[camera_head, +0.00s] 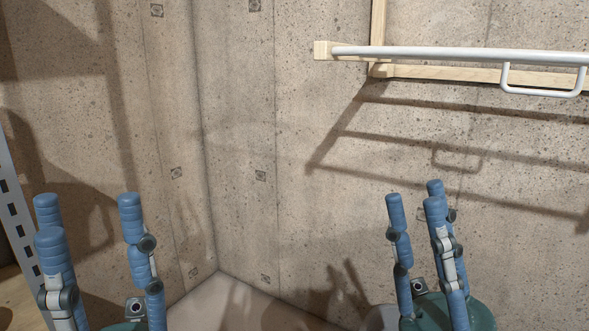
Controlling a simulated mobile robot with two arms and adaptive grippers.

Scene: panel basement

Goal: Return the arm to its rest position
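My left gripper (90,217) is at the lower left of the head view. Its blue, segmented fingers point up and stand well apart, with nothing between them. My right gripper (415,210) is at the lower right, also with its fingers pointing up. Its fingertips are apart and the space between them is empty. The teal palms show only partly at the bottom edge. Neither gripper visibly touches anything, and most of both arms is out of view.
Concrete walls (235,130) meet in a corner behind the grippers. A white rail (450,54) on a wooden frame (430,74) is at the upper right, with a white handle-shaped loop (540,93) below. A slotted metal post (14,215) stands at the left edge. Bare floor (235,305) shows between the grippers.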

